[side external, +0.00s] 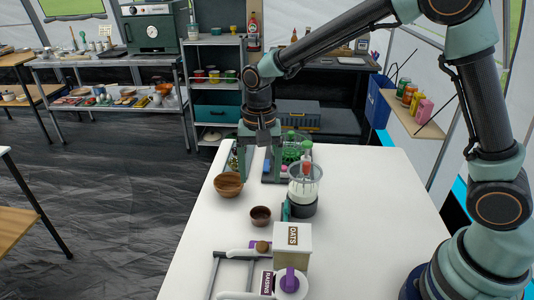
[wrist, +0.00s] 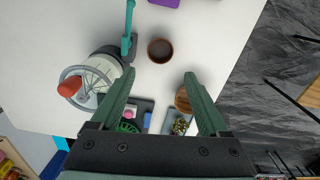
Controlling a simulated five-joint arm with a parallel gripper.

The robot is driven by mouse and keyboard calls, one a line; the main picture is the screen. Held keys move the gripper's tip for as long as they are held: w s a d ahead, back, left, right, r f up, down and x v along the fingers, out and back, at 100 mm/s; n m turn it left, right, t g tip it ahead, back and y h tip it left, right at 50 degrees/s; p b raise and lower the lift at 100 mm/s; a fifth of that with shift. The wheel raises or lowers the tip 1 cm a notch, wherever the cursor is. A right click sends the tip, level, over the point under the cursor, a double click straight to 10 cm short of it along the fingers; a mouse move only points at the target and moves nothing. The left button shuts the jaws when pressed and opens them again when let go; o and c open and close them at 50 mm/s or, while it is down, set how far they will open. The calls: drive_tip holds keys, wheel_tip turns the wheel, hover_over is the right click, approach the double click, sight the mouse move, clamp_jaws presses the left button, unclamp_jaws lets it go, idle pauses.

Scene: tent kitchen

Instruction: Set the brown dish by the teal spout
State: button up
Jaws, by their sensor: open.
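A small dark brown dish (side external: 260,216) stands upright on the white table, left of a clear-topped appliance with a black base (side external: 302,208). In the wrist view the dish (wrist: 160,51) lies just beyond my fingertips, roughly centred between them. My gripper (side external: 259,180) is open, pointing down, empty and above the table behind the dish. It also shows in the wrist view (wrist: 160,78).
A larger wooden bowl (side external: 228,185) sits near the table's left edge, partly hidden by a finger in the wrist view. A dark tray (side external: 272,178) with green items is behind. An oats box (side external: 292,246) and a white purple-knobbed container (side external: 290,283) stand in front.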

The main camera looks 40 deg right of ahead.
drive_tip(key=s+d+r+n+t, duration=0.5)
drive_tip(key=s+d+r+n, duration=0.2)
drive_tip(key=s+d+r, duration=0.4)
drive_tip(key=shift+s+r+n+t, duration=0.35)
drive_tip(key=shift+s+r, duration=0.3)
drive_tip(key=shift+s, duration=0.55)
